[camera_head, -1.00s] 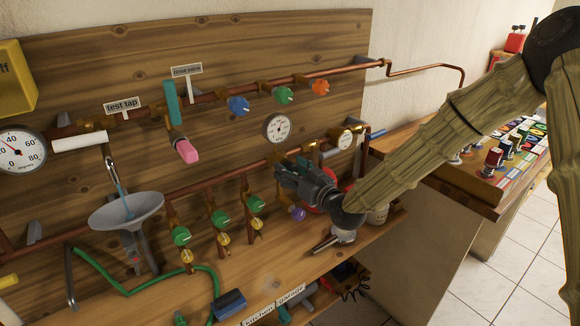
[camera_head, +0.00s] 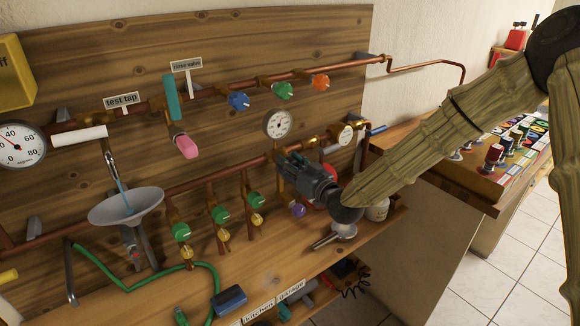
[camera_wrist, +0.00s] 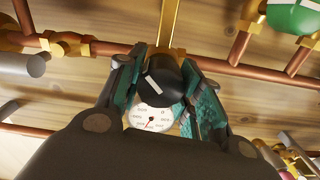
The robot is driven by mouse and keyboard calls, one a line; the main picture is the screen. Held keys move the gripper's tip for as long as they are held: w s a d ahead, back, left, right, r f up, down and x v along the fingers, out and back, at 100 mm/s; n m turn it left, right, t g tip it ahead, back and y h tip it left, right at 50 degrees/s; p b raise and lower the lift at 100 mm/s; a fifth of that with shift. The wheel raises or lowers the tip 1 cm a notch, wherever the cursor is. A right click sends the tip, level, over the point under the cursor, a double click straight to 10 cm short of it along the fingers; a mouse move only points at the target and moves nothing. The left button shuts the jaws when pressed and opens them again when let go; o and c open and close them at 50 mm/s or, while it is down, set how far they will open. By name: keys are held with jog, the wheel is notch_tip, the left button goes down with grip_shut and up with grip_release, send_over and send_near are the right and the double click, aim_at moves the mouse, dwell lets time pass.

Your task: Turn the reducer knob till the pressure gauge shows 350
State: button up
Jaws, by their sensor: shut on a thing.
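The reducer knob, a black knob with a white mark (camera_wrist: 165,78), sits between the teal-padded fingers of my gripper (camera_wrist: 160,85) in the wrist view. My gripper (camera_head: 290,168) is shut on it; in the head view the fingers hide the knob. A white round pressure gauge (camera_head: 278,124) is just above my gripper on the wooden board. It also shows in the wrist view (camera_wrist: 153,117), partly framed by the fingers, with a red needle pointing down and left in that picture. Its numbers are too small to read surely.
Green valve knobs (camera_head: 221,214) are left of and below my gripper. A copper pipe (camera_head: 235,170) runs along the board. A funnel (camera_head: 127,207) is at the left.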

jog(key=o, duration=1)
jog(key=shift+o, duration=0.2)
jog(key=v, duration=1.2)
